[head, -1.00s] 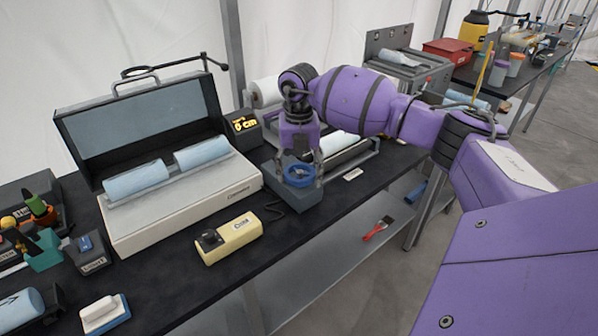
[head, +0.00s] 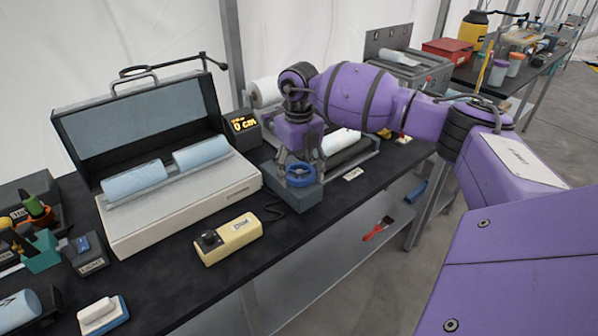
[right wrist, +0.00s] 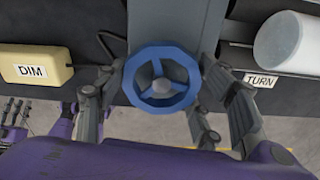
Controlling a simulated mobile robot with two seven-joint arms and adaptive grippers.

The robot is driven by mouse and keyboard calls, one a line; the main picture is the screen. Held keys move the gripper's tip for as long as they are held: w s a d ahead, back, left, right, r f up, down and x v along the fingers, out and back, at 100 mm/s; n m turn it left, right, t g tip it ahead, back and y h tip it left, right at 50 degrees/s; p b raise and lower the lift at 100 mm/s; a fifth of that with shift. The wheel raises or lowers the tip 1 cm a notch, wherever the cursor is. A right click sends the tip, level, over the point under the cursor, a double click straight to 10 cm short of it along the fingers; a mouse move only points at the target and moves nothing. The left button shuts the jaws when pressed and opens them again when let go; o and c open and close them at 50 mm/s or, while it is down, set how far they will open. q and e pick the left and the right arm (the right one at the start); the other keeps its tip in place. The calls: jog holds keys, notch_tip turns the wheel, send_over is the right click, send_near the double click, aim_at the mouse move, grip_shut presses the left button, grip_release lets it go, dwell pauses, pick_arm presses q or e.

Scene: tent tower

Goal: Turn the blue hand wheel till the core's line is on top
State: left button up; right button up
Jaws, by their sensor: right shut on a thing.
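The blue hand wheel (head: 300,183) sits on a grey block at the bench's front edge. My right gripper (head: 301,170) is shut on the wheel from above, a finger at either side of its rim. In the right wrist view the wheel (right wrist: 162,102) shows its spokes and grey hub between the fingers. The white core (head: 338,141) lies in a grey cradle behind the wheel, partly hidden by my arm; its end shows in the right wrist view (right wrist: 278,38). I see no line on it. My left gripper (right wrist: 14,112) seems to show small at the left edge, its opening unclear.
A TURN label (head: 354,173) lies right of the wheel. A cream DIM box (head: 229,239) and an open light case (head: 180,207) with blue rolls stand to the left. A small display (head: 242,124) stands behind. A red-handled brush (head: 377,229) lies on the lower shelf.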

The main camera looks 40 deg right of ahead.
aim_at(298, 172)
jog(key=o, duration=1.1)
jog(key=shift+w+a, duration=0.1)
notch_tip(298, 172, up, 12)
